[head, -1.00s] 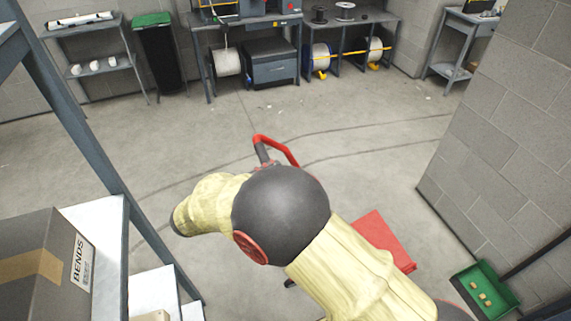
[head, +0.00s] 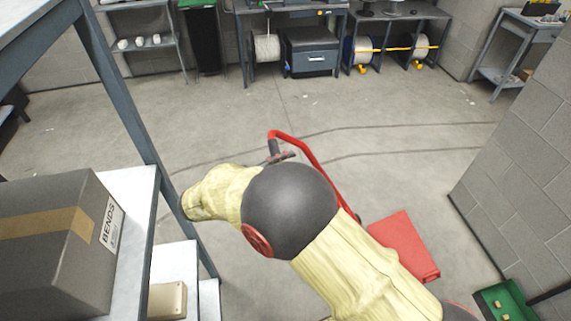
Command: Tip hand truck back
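The hand truck stands on the concrete floor, partly behind my arm. Its red tubular handle (head: 308,152) rises just beyond my black elbow, with a dark grip part at its left end. A flat red plate (head: 403,246), which looks like part of the truck, shows to the right of my arm. The middle of the truck is hidden by my elbow and pale yellow sleeve.
A block wall (head: 525,180) and a green bin (head: 500,302) are on the right. Workbenches (head: 310,50) line the back. Open floor lies between.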

